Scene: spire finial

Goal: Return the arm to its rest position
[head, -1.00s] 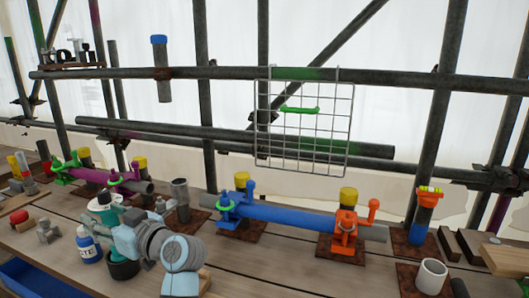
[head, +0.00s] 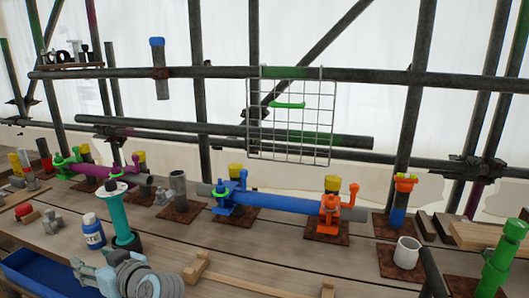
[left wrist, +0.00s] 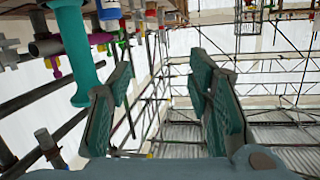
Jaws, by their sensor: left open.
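My left gripper (head: 82,270) is low at the bottom left of the head view, by the bench's near edge. In the left wrist view its two teal-padded fingers (left wrist: 162,105) stand wide apart with nothing between them. A teal column (head: 117,215) with a dark, collared top stands upright on a dark round base on the bench, apart from the gripper. The column also shows in the left wrist view (left wrist: 75,50), at the upper left, outside the fingers. My right gripper is in neither view.
A blue tray (head: 30,265) lies left of the gripper, and a white-and-blue bottle (head: 93,232) stands behind it. A blue pipe (head: 275,202) with blue and orange clamps lies farther back. Wooden strips (head: 240,283) and a green post (head: 500,262) are to the right.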

